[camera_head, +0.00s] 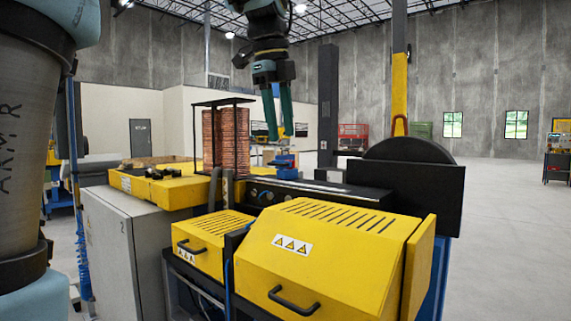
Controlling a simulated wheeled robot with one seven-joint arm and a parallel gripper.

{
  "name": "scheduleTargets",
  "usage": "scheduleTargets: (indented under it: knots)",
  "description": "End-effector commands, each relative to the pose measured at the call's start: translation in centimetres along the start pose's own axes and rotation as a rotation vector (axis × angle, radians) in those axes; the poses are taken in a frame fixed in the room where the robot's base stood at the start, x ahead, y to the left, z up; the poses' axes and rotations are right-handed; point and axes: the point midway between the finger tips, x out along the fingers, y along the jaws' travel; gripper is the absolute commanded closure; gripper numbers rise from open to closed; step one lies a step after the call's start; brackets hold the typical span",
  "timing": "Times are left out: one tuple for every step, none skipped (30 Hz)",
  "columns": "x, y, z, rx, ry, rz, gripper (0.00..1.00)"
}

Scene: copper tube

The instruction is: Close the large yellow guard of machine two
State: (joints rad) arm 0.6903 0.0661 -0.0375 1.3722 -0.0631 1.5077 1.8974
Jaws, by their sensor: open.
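The large yellow guard (325,250) is at the front right of the machine. It has a slotted top, a warning label and a black handle (293,301) low on its sloped front. It sits low over the machine front; I cannot tell whether it is fully shut. A yellow side plate (418,268) stands at its right end. My gripper (279,133) is open and empty, fingers pointing down, high above and behind the guard, well apart from it.
A smaller yellow guard (208,240) with its own handle is left of the large one. A grey cabinet (120,255) marked 2 stands further left. Stacked copper tubes (226,138) stand behind, left of my gripper. A black disc housing (408,175) rises at the right.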

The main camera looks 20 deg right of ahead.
Motion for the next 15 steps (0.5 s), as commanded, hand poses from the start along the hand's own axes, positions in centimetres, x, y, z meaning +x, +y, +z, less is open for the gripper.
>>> scheduleTargets:
  knots:
    - [-0.8, 0.0, 0.0, 0.000, -0.001, -0.003, 0.53]
    - [-1.3, 0.0, 0.0, 0.000, -0.001, -0.003, 0.53]
    - [-1.9, -0.1, 0.0, 0.000, -0.001, -0.002, 0.53]
    - [-2.2, 0.0, 0.0, -0.001, -0.001, -0.002, 0.53]
    - [-2.5, 0.0, 0.0, 0.000, 0.000, -0.001, 0.53]
    - [-2.8, 0.0, 0.0, 0.000, 0.000, -0.001, 0.53]
    - [-3.0, 0.0, 0.0, 0.000, 0.000, -0.001, 0.53]
    - [-3.2, 0.0, 0.0, 0.000, 0.000, -0.001, 0.53]
    - [-3.4, 0.0, 0.0, 0.000, 0.000, 0.000, 0.53]
    - [-3.4, 0.0, 0.0, 0.000, 0.000, 0.000, 0.53]
    - [-3.5, 0.0, 0.0, 0.000, 0.000, 0.001, 0.53]
    - [-3.5, 0.0, 0.0, 0.000, 0.000, 0.001, 0.53]
    - [-3.5, 0.0, 0.0, 0.000, 0.000, 0.001, 0.53]
    - [-3.5, 0.0, 0.0, 0.000, 0.000, 0.001, 0.53]
    - [-3.5, 0.0, 0.0, 0.000, 0.000, 0.001, 0.53]
